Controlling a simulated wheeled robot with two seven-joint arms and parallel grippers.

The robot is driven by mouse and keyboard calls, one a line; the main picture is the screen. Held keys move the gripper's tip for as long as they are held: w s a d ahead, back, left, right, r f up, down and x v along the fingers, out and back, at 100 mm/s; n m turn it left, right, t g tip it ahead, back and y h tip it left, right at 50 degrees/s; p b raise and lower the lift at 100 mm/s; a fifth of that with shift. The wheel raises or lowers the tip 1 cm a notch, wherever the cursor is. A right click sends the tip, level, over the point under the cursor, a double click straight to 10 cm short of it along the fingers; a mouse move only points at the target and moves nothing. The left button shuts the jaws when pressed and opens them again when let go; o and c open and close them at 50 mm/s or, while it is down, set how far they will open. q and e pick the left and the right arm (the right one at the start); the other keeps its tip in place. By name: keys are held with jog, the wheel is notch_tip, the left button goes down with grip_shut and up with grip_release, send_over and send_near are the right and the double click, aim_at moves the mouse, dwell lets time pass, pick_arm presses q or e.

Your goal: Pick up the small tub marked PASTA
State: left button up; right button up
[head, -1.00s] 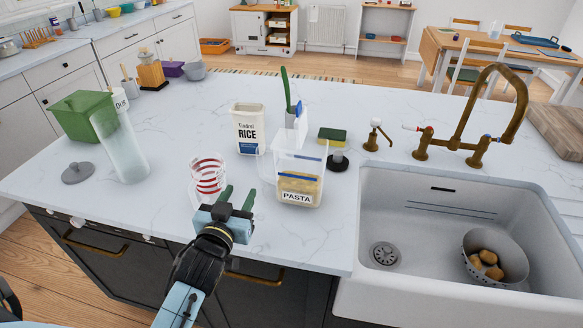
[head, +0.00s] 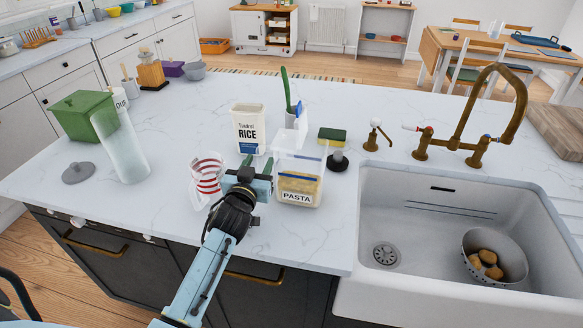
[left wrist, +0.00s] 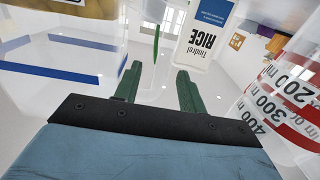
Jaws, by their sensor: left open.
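The small clear tub marked PASTA (head: 299,196) stands on the marble counter, left of the sink. It has a blue band, yellowish contents and a raised lid with blue. In the left wrist view the clear, blue-banded wall at the left (left wrist: 60,45) appears to be this tub. My left gripper (head: 259,165) is just left of the tub, low over the counter. Its green fingers (left wrist: 158,82) are apart, with nothing between them. I cannot tell whether it touches the tub. My right gripper is out of view.
A clear red-striped measuring jug (head: 207,172) is close left of my gripper and looks tilted. A RICE container (head: 248,128) stands behind. A sponge (head: 332,135) and brass tap (head: 470,130) are farther right. The sink (head: 430,225) holds a colander (head: 494,262).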

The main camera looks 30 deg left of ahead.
pick_arm(q)
jog(key=shift+x, duration=1.05)
grip_shut()
jog(key=shift+r, duration=0.1)
jog(key=shift+r, duration=0.1)
